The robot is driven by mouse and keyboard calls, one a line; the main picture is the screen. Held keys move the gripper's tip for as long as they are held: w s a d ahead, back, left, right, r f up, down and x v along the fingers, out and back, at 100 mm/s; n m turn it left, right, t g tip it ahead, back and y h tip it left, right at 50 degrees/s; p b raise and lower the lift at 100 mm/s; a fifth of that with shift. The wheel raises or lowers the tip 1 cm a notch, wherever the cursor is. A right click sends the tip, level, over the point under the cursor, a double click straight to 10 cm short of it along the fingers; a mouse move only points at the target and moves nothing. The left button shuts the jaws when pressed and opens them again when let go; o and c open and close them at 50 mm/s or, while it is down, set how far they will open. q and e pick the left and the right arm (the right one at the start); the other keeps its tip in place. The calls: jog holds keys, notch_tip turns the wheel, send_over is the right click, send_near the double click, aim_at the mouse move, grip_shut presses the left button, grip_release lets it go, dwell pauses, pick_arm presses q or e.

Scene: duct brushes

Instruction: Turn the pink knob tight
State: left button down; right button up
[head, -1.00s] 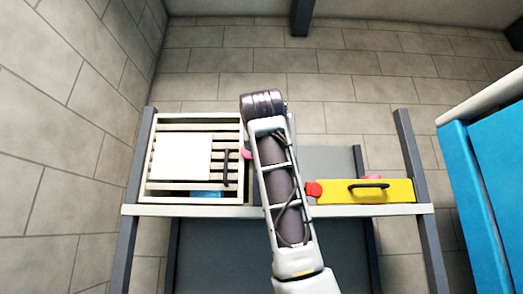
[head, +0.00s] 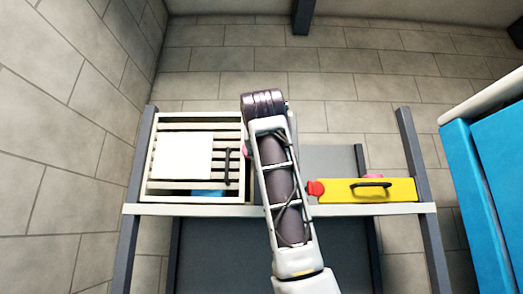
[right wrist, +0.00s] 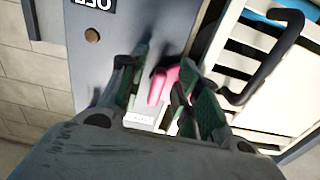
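The pink knob (right wrist: 158,85) is on a grey panel beside a slatted door in the right wrist view. In the head view only a sliver of the pink knob (head: 246,153) shows left of my right arm. My right gripper (right wrist: 162,78) has its two fingers apart around the knob. A thin gap shows between the left finger and the pink. The right finger covers part of the knob, so contact there is unclear. My left gripper is in neither view.
The white slatted door (head: 228,143) has a black handle (head: 227,166) close to the right finger. A blue cabinet (head: 500,170) stands at far right.

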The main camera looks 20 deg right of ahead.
jog(key=v, duration=1.2)
dwell(0.9)
